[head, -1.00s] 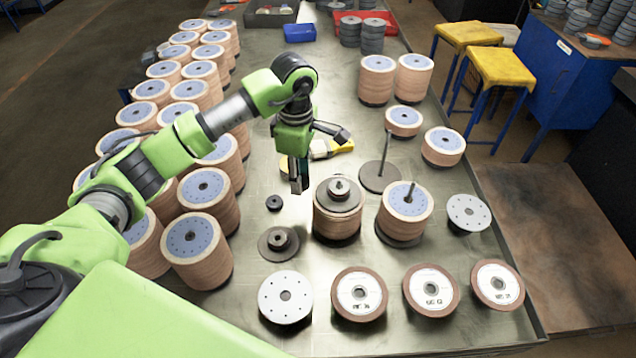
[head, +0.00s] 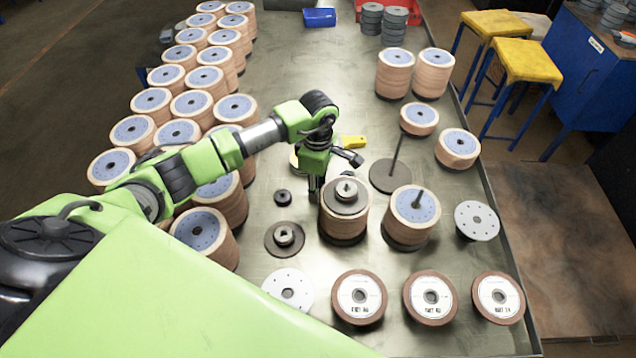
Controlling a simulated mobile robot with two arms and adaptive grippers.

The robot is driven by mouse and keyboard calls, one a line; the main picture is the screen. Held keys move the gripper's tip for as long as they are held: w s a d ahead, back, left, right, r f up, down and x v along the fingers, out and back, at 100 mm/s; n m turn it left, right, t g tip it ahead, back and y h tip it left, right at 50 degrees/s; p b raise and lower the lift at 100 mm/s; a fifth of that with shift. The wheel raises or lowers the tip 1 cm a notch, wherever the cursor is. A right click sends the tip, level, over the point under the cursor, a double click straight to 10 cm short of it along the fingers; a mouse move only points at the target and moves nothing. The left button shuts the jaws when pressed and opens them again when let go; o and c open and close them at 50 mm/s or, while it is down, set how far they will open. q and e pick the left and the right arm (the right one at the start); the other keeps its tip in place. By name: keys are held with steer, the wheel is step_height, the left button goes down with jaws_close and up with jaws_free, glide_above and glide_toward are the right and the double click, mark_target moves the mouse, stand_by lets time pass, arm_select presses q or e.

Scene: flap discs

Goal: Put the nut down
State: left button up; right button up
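A small dark ring-shaped piece, which looks like the nut (head: 283,197), lies on the metal table (head: 262,150). My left gripper (head: 315,194) points down just right of it, apart from it, close to the left side of a disc stack (head: 343,222). The fingers are small and seen edge-on; I cannot tell whether they are open or shut, and no held object shows. A dark flange with a metal hub (head: 345,194) tops that stack. Another dark flange (head: 284,238) lies flat on the table nearer me. My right gripper is not in view.
Many disc stacks (head: 235,108) crowd the left side. An upright rod on a round base (head: 389,177) and a stack on a spindle (head: 411,217) stand to the right. A yellow-handled tool (head: 352,141) lies behind the gripper. Labelled discs (head: 359,297) line the front.

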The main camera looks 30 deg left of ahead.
arm_select(q)
steer(key=shift+f+b, duration=0.2)
steer(key=shift+b, duration=0.1)
steer(key=o, duration=0.9)
steer(key=shift+c, duration=0.2)
steer(key=shift+o, duration=0.6)
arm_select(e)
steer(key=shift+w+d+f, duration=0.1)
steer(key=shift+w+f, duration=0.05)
arm_select(q)
steer(key=shift+r, duration=0.1)
